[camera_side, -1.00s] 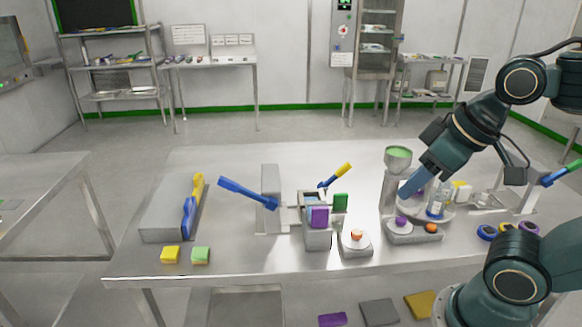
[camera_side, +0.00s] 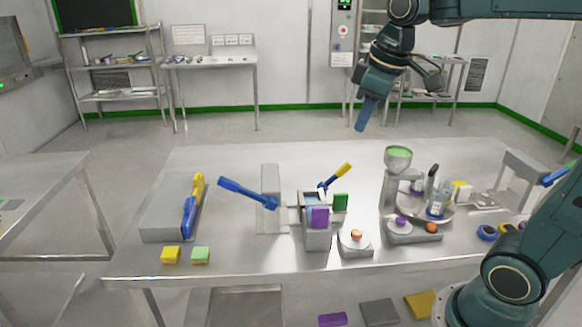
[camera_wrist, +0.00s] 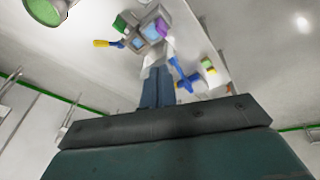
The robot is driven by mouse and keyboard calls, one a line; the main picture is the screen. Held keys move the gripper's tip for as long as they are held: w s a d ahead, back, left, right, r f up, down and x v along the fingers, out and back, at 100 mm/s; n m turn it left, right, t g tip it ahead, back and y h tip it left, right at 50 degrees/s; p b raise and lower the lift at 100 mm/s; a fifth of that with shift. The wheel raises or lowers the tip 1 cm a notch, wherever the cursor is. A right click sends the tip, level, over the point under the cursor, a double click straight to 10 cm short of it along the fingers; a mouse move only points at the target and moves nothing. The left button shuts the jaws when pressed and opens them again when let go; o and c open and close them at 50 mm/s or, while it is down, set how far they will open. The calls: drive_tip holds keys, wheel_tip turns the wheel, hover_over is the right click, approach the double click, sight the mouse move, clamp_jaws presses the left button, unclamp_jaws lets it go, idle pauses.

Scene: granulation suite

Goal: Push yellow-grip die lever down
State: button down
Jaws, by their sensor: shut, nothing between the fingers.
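The die lever with the yellow grip (camera_side: 342,170) stands tilted up to the right on the grey press (camera_side: 317,238) in the side view. The fingers (camera_wrist: 156,88) also show in the wrist view.
A funnel device with a green top (camera_side: 398,155) stands right of the press. Purple (camera_side: 319,216) and green (camera_side: 340,202) blocks sit on the press. The air above the press is free.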

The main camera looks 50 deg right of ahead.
drive_tip(key=w+d+f+n+g, duration=0.1)
drive_tip(key=w+d+f+n, duration=0.1)
drive_tip(key=w+d+f, duration=0.3)
drive_tip(key=w+d+f+n+g, duration=0.2)
drive_tip(key=w+d+f, duration=0.3)
drive_tip(key=w+d, duration=0.8)
drive_tip(key=shift+w+d+n+g+y, duration=0.2)
drive_tip(key=shift+d+n+g+y, duration=0.15)
drive_tip(key=shift+n, duration=0.45)
drive_tip(key=shift+f, duration=0.15)
hover_over(339, 170)
drive_tip(key=a, duration=0.1)
drive_tip(key=f, duration=1.1)
drive_tip(key=shift+w+f, duration=0.25)
drive_tip(key=shift+w, duration=0.15)
drive_tip(key=shift+s+d+f, duration=0.4)
drive_tip(key=shift+d+f, duration=0.05)
drive_tip(key=shift+f, duration=0.15)
drive_tip(key=shift+d, duration=0.1)
